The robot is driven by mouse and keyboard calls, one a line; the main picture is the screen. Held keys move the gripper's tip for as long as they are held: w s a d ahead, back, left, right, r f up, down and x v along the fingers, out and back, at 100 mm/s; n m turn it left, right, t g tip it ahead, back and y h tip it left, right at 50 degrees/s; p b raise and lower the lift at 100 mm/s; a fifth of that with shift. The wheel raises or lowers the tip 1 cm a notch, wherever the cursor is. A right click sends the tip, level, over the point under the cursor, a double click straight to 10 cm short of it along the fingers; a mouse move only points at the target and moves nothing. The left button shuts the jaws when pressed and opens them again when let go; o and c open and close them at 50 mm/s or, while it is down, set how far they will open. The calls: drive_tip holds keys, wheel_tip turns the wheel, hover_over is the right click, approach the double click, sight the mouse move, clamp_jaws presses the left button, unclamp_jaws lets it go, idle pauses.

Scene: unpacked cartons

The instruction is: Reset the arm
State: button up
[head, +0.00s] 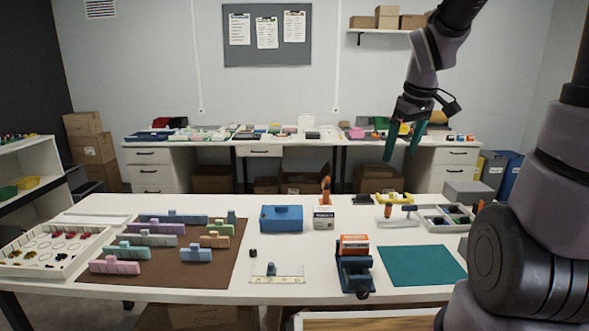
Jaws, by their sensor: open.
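My gripper (402,143) hangs from my arm in the upper right of the head view, with its green fingers pointing down. The fingers are apart and nothing shows between them. It is above the white table (300,291), clear of everything on it. My arm comes down from the top edge, and a large link of it fills the right side, hiding the table's right end.
A second desk (220,150) stands behind.

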drive_tip(key=s+r+m+t+y, duration=0.1)
drive_tip(key=s+r+m+t, duration=0.2)
drive_tip(key=s+r+m, duration=0.6)
drive_tip(key=s+r, duration=0.2)
drive_tip(key=s, duration=0.2)
drive_tip(key=shift+a+t+y, duration=0.3)
drive_tip(key=shift+a+t, duration=0.1)
